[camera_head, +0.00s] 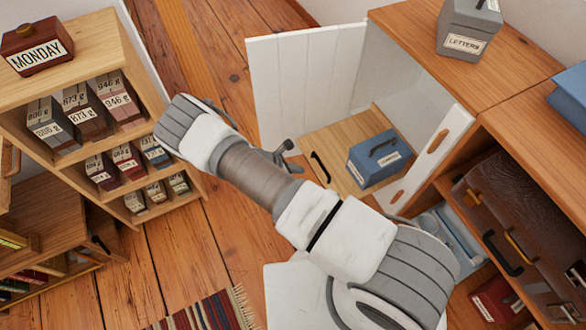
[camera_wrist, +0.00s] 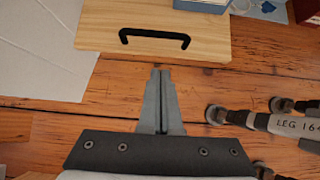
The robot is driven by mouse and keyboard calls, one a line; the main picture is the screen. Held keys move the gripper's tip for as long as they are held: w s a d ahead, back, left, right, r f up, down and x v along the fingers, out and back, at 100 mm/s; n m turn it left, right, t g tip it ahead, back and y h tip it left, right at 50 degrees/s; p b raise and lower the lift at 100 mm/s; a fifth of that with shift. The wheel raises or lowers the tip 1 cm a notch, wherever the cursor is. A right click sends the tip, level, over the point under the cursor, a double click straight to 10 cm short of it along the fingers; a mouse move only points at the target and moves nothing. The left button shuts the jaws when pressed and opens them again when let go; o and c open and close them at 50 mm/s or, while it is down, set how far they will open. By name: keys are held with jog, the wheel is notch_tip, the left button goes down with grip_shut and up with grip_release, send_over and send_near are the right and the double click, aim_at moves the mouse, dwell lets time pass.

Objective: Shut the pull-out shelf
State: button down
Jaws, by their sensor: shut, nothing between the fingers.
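The pull-out shelf (camera_head: 322,143) is a light wooden board with a black bar handle (camera_head: 320,167). It sticks out of a low cabinet compartment whose white door (camera_head: 305,80) stands open. A blue labelled box (camera_head: 379,158) sits on it. In the wrist view the shelf (camera_wrist: 110,22) spans the top, its handle (camera_wrist: 154,38) facing me. My gripper (camera_wrist: 160,72) is shut and empty, its tips over the floor just short of the shelf's front edge, apart from the handle. In the head view my arm hides most of the gripper.
A wooden bookcase (camera_head: 95,27) with labelled boxes stands at left, and a fringed rug (camera_head: 200,312) lies below. A grey LETTERS box (camera_head: 468,28) tops the cabinet. In the wrist view, rods marked LEG 164 (camera_wrist: 290,126) are close at right. Floor (camera_head: 165,265) is open between.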

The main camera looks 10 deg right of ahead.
aim_at(315, 167)
jog(key=d+f, duration=0.1)
jog(key=d, duration=0.1)
jog(key=w+d+f+b, duration=0.1)
jog(key=d, duration=0.1)
jog(key=w+d+f+b, duration=0.1)
jog(key=d+f, duration=0.1)
jog(key=shift+w+d, duration=0.15)
